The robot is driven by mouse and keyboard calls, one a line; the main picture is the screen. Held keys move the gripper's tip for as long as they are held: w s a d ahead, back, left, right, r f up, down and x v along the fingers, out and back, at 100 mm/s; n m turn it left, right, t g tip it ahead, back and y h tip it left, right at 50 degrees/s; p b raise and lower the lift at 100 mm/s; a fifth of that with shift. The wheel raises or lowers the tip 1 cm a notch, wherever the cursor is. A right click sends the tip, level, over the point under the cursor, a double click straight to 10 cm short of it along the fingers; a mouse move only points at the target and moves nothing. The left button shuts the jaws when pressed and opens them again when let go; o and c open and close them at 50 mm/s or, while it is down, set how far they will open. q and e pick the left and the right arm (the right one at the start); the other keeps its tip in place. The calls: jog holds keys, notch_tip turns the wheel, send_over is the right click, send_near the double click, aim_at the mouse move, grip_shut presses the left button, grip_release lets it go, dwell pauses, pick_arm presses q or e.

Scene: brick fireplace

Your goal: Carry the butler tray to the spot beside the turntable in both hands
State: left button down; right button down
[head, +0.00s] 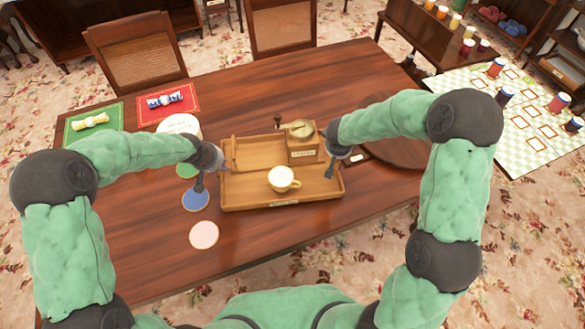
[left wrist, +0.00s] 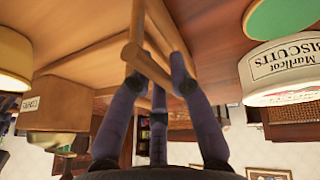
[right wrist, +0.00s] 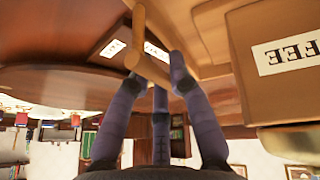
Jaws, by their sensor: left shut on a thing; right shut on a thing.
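The wooden butler tray (head: 240,196) is over the middle of the table. I cannot tell whether it touches the tabletop. It bears a pale yellow cup (head: 281,179) and a wooden coffee grinder (head: 303,149). My left gripper (head: 218,174) is shut on the tray's left handle, a wooden bar that shows in the left wrist view (left wrist: 148,65). My right gripper (head: 331,163) is shut on the right handle, which shows in the right wrist view (right wrist: 149,67). The turntable (head: 395,152), a round dark wooden disc, lies right of the tray, partly hidden by my right arm.
Pink (head: 204,235) and blue (head: 196,200) coasters lie left of the tray. A white biscuit tin (head: 180,124) stands behind my left arm. Green (head: 93,122) and red (head: 168,102) mats with rolled napkins lie back left.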

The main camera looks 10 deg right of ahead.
pick_arm(q)
jog(key=shift+w+f+b, duration=0.1)
jog(key=shift+f+b, duration=0.2)
pick_arm(e)
jog(key=shift+f, duration=0.35)
pick_arm(q)
jog(key=c, duration=1.1)
grip_release()
jog(key=shift+c, duration=0.2)
pick_arm(e)
jog(key=c, duration=1.1)
grip_release()
jog(key=shift+c, duration=0.2)
pick_arm(q)
jog(key=shift+r, duration=0.1)
jog(key=v, duration=1.2)
pick_arm(e)
jog(key=v, duration=1.2)
jog(key=shift+r, duration=0.1)
